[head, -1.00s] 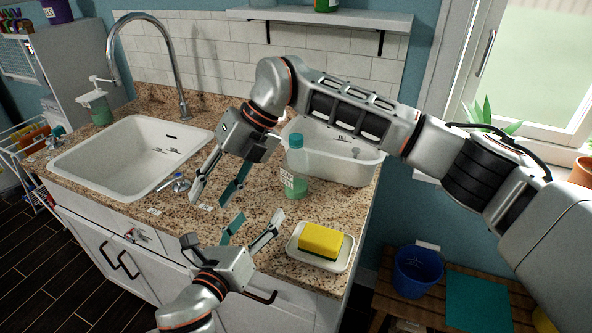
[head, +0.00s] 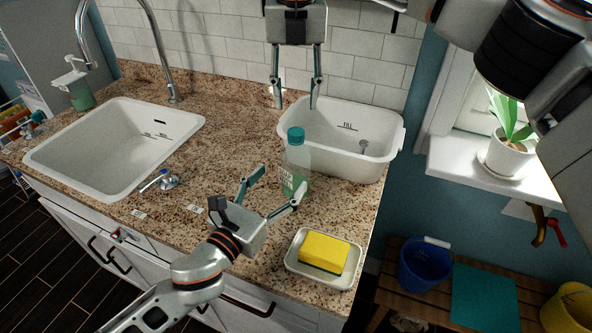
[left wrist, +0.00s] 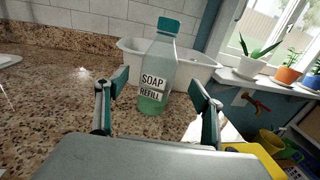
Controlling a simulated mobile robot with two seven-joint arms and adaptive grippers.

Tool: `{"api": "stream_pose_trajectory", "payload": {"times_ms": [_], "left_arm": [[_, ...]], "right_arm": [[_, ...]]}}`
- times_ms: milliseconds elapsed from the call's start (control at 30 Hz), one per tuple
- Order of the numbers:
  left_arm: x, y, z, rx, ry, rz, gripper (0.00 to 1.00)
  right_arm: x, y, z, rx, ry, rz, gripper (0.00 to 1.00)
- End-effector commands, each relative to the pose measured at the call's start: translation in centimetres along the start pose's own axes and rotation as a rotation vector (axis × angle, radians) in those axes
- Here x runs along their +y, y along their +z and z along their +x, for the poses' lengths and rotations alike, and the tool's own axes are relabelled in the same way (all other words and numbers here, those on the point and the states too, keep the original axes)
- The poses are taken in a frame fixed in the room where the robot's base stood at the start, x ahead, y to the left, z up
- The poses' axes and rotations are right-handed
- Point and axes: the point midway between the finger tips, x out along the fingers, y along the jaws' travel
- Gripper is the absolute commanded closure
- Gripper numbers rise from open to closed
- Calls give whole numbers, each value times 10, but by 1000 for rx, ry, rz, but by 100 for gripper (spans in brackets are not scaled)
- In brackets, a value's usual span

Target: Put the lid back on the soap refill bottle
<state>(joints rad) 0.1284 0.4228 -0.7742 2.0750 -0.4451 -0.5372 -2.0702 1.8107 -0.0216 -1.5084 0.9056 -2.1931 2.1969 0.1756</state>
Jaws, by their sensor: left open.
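The soap refill bottle (head: 298,166), clear with green liquid, stands upright on the counter in front of the white basin. A teal lid (head: 295,135) sits on its top; I cannot tell whether it is fastened. In the left wrist view the bottle (left wrist: 157,76) stands ahead between the fingers, its label facing me and its lid (left wrist: 169,25) at the top edge. My left gripper (head: 275,186) is open, low in front of the bottle, with nothing held. My right gripper (head: 295,102) is open and empty, pointing down above the basin's back edge, higher than the bottle.
The white basin (head: 345,165) is close behind the bottle. A yellow sponge (head: 324,252) lies on a white dish (head: 340,280) at the front right. The sink (head: 110,150) and a faucet (head: 160,60) are at left. The granite counter (head: 205,165) between is mostly clear.

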Motion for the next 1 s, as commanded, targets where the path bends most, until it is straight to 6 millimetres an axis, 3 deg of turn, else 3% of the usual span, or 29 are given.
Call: {"api": "stream_pose_trajectory", "payload": {"times_ms": [167, 600, 1000], "left_arm": [[1, 0, 11, -1, 1, 0, 32], [0, 1, 69, -1, 1, -2, 32], [0, 0, 78, 0, 1, -1, 32]], "right_arm": [[0, 0, 0, 1, 1, -1, 61], [0, 0, 0, 1, 1, -1, 61], [0, 0, 0, 1, 1, -1, 61]]}}
